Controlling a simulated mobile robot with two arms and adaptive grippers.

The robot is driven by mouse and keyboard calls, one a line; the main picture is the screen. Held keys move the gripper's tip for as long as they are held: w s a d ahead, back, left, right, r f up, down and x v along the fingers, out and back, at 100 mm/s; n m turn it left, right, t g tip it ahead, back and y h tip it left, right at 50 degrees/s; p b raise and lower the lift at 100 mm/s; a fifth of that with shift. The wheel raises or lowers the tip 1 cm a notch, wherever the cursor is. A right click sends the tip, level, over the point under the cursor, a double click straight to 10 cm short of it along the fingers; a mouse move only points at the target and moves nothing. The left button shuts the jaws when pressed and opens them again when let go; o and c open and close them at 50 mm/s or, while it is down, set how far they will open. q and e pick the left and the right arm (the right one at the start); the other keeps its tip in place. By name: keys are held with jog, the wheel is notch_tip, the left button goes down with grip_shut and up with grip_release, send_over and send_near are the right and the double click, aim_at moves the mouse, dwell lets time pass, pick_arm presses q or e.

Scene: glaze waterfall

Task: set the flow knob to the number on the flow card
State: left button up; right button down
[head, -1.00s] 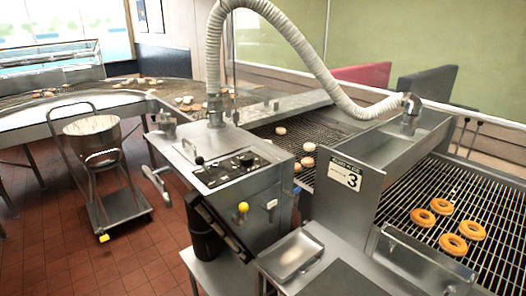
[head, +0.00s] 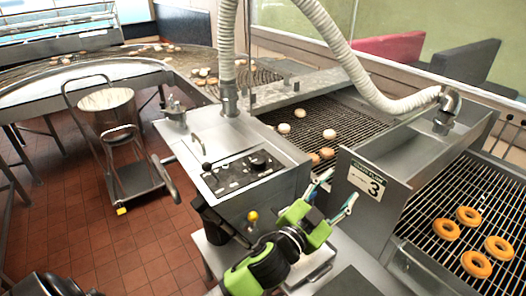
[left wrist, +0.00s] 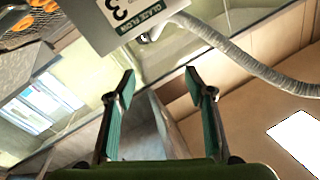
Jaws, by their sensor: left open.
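The flow card (head: 367,184) is a white sign with a green band and the number 3, on the metal wall of the glazing machine. In the left wrist view the sign (left wrist: 118,12) is upside down, with "GLAZE FLOW" on its band. A dark round knob (head: 259,160) sits on the black control panel (head: 236,174) of the steel cabinet; its pointer and scale are too small to read. My left gripper (head: 339,187) is open and empty, in front of the card and right of the panel. It also shows open in the left wrist view (left wrist: 160,80). My right gripper is not seen.
A ribbed white hose (head: 355,78) arches above. Doughnuts (head: 470,215) lie on the wire conveyor at right. A cart with a pot (head: 107,112) stands at left.

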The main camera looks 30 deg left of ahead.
pick_arm(q)
jog(key=s+d+r+m+g+h, duration=0.3)
jog(key=d+r+m+g+h, duration=0.2)
jog(key=d+r+m+h, duration=0.4)
jog(key=s+d+r+m+g+h, duration=0.35)
jog(key=d+r+m+h, duration=0.45)
jog(key=m, duration=0.3)
jog(key=g+y, duration=0.7)
jog(key=y, duration=1.6)
send_over(258, 159)
jog(key=s+d, duration=0.3)
jog(key=s, duration=0.1)
notch_tip(258, 159, down, 7)
jog(key=p+x, duration=0.1)
jog(key=x, duration=0.2)
jog(key=p+x, duration=0.2)
jog(key=x, duration=0.2)
jog(key=p+x, duration=0.2)
jog(key=x, duration=0.1)
jog(key=shift+w+f, duration=0.1)
jog(key=shift+w, duration=0.3)
jog(key=shift+w+a+f+m+p, duration=0.15)
jog(key=shift+f+m+p, duration=0.15)
jog(key=shift+f, duration=0.15)
jog(key=c, duration=1.1)
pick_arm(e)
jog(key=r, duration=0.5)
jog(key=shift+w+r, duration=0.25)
